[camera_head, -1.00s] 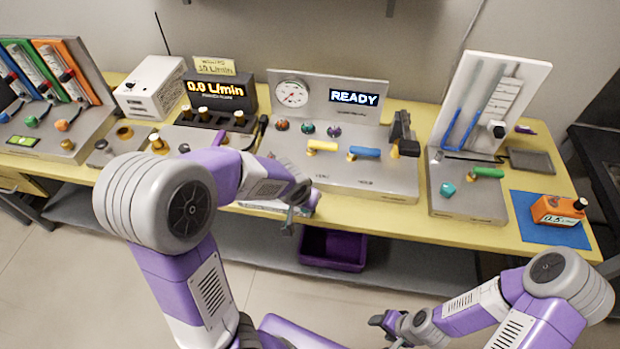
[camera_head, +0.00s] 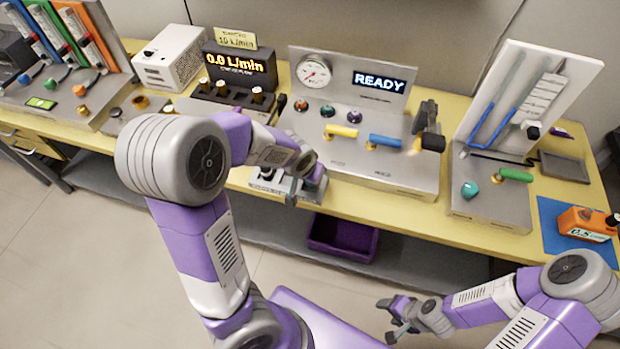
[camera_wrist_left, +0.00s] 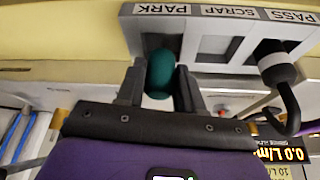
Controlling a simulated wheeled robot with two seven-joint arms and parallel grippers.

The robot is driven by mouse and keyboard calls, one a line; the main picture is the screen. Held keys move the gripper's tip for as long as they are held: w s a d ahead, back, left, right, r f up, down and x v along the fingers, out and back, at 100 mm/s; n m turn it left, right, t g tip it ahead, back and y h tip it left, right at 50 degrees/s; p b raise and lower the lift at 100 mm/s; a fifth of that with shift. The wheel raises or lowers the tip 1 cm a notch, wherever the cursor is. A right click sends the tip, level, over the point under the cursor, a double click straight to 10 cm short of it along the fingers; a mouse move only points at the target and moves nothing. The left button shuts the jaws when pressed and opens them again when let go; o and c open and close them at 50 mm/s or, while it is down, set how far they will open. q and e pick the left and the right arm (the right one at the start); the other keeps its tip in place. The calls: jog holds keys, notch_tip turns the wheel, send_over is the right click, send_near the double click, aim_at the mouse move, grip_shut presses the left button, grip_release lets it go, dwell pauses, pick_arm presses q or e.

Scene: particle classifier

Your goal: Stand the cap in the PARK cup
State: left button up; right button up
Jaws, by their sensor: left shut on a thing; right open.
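My left gripper (camera_wrist_left: 161,70) is shut on a teal cap (camera_wrist_left: 160,76), which sits between its two dark fingers. In the left wrist view the cap is at the PARK cup of a grey rack (camera_wrist_left: 216,68), beside the PARK label (camera_wrist_left: 162,9). I cannot tell how far it is in the cup. In the head view my left gripper (camera_head: 303,188) is at the rack (camera_head: 275,188) on the bench's front edge, and the cap is hidden there. My right gripper (camera_head: 393,320) is open and empty, low in front of the bench.
In the wrist view a black hooked part (camera_wrist_left: 278,75) stands at the PASS place, and the SCRAP place looks empty. A grey panel with yellow and blue levers (camera_head: 385,141) stands behind the rack. A purple bin (camera_head: 342,237) is below. Another teal piece (camera_head: 469,189) lies at right.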

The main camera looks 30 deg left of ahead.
pick_arm(q)
jog(key=shift+f, duration=0.4)
jog(key=shift+r, duration=0.1)
jog(key=shift+f+b, duration=0.55)
jog(key=shift+f, duration=0.1)
jog(key=o, duration=1)
jog(key=shift+d, duration=0.15)
